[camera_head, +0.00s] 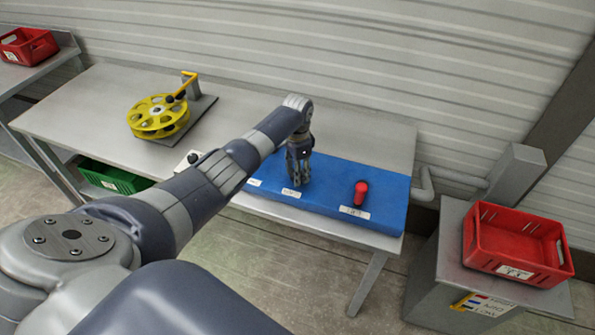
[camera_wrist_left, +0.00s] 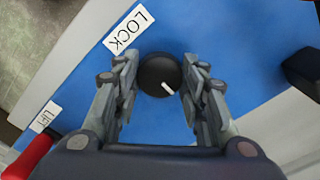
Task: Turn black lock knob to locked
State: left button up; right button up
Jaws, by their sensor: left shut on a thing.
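The black lock knob (camera_wrist_left: 158,73) is round, with a white pointer line, and sits on the blue panel (camera_wrist_left: 245,30) near a white label reading LOCK (camera_wrist_left: 128,27). In the left wrist view the pointer line slants toward the lower right, away from the label. My left gripper (camera_wrist_left: 160,72) has its fingers on both sides of the knob, shut on it. In the head view my left gripper (camera_head: 298,181) points down onto the blue panel (camera_head: 335,185) and hides the knob. My right gripper is not in view.
A red handle (camera_head: 361,189) stands on the panel to the right; its label reads LIFT in the left wrist view (camera_wrist_left: 45,117). A yellow reel (camera_head: 158,117) with a crank stands at the table's left. A red crate (camera_head: 510,268) is at right, a green crate (camera_head: 112,180) below the table.

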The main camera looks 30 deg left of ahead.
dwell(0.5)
pick_arm(q)
jog(key=o, duration=1.1)
jog(key=shift+c, duration=0.2)
notch_tip(320, 180, up, 12)
